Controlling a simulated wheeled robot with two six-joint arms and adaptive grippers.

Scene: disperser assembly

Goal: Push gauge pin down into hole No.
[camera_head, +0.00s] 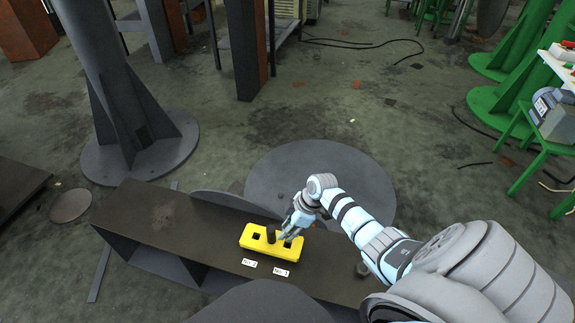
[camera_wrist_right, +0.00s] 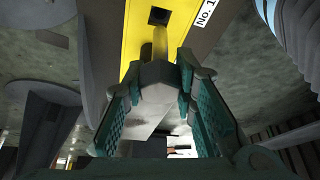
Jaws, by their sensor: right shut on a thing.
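The yellow block (camera_head: 257,250) lies on the dark bench, with dark square holes in its top. My right gripper (camera_head: 288,233) is over the block's right part, close to the right hole. In the right wrist view the gripper (camera_wrist_right: 160,75) has its teal-padded fingers around a grey piece with a gold shaft, which I take as the gauge pin (camera_wrist_right: 160,45). The shaft points toward a square hole in the yellow block (camera_wrist_right: 122,40) beside the "No. 1" label (camera_wrist_right: 205,17). Whether it touches the block I cannot tell. My left gripper is out of view.
Two white labels, the left one (camera_head: 249,262) and the right one (camera_head: 281,272), lie in front of the block. The dark bench (camera_head: 165,222) is bare to the left.

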